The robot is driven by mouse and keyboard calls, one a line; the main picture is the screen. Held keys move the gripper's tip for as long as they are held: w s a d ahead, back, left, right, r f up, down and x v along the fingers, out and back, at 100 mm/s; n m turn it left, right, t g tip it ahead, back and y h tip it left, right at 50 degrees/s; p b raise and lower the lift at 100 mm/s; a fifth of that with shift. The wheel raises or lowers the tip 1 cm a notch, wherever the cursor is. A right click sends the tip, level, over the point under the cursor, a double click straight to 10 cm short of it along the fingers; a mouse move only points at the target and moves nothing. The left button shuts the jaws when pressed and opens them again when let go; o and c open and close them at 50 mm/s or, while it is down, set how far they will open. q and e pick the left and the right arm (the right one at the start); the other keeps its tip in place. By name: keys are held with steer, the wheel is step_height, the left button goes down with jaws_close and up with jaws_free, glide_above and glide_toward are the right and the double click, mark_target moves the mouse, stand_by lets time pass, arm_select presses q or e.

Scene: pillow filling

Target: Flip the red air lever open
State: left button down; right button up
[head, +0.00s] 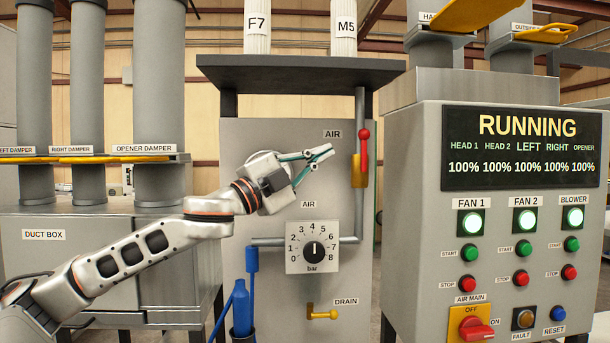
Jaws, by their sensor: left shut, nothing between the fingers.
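The red air lever (364,150) stands upright with a round knob on top, beside the vertical grey pipe and next to the AIR label (332,134). A yellow valve body (357,172) sits at its lower end. My left gripper (330,149) is shut and empty, its fingertips pointing right toward the lever. In the picture a gap separates the fingertips from the lever; I cannot tell their distance in depth. My right gripper is not in view.
A pressure dial (314,247) and a yellow drain lever (322,313) are on the panel below. The control cabinet (412,200) stands close on the right, with a red AIR MAIN switch (478,330). The duct box (90,262) is on the left.

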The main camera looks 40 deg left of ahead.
arm_select(q)
steer(key=v, duration=0.5)
steer(key=shift+s+r, duration=0.1)
steer(key=shift+r, duration=0.25)
